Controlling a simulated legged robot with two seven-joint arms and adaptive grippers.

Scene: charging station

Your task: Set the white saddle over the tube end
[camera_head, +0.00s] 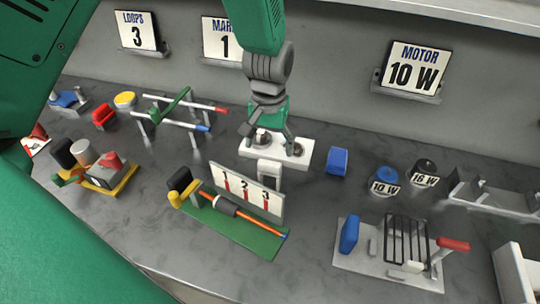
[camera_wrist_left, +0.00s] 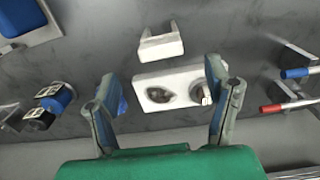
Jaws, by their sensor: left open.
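The white saddle (camera_head: 269,171), a small U-shaped piece, stands on the dark counter between a white block (camera_head: 290,158) and a numbered plate (camera_head: 246,194). It also shows in the left wrist view (camera_wrist_left: 161,46), beyond the fingertips and apart from them. My left gripper (camera_head: 268,135) is open above the white block, slightly behind the saddle; its spread fingers (camera_wrist_left: 161,75) hold nothing visible. A thin orange tube (camera_head: 258,224) with a blue end and a dark sleeve lies along a green board (camera_head: 232,232). I cannot tell which tube end is meant. My right gripper is out of view.
A rack (camera_head: 180,119) carries red- and blue-tipped rods at left. A blue block (camera_head: 338,161) and two round weights (camera_head: 386,180) stand at right. A white plate with a wire grid (camera_head: 405,238) lies at front right. Bare counter shows around (camera_head: 320,205).

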